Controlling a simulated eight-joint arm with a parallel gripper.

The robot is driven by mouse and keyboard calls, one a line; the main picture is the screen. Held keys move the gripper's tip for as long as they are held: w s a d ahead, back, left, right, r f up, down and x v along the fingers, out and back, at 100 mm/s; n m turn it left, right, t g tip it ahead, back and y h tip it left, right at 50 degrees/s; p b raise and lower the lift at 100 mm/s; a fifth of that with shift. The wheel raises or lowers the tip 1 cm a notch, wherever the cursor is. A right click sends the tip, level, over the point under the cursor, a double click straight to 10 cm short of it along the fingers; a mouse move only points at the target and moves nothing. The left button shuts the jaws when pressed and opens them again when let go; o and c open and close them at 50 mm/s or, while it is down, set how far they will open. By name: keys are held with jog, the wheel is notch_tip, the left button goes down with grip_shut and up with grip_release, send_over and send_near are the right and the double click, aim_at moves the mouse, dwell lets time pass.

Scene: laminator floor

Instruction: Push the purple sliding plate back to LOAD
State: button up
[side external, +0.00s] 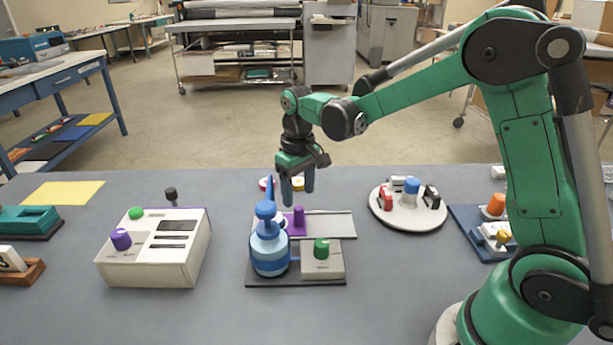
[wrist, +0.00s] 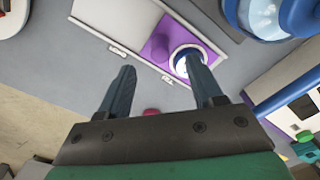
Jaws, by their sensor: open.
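The purple sliding plate (wrist: 180,34) sits at the left end of its pale track (side external: 333,225), beside the blue press (side external: 269,250). A purple upright knob (side external: 298,220) stands on it; it also shows in the wrist view (wrist: 157,48). A round white-and-blue piece (wrist: 188,62) rests on the plate next to the knob. My gripper (side external: 298,192) is open and empty, fingers pointing down, above and slightly behind the plate. In the wrist view the fingertips (wrist: 157,67) straddle the knob's line of sight. Any lettering on the small white labels (wrist: 120,50) is unreadable.
A box with a green knob (side external: 322,260) stands in front of the track. A white control box (side external: 155,250) is to the left. A round white tray (side external: 408,208) with several stamps is to the right. Red and yellow round pieces sit behind the gripper.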

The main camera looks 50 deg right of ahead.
aim_at(299, 207)
jog(key=shift+f, duration=2.8)
grip_shut()
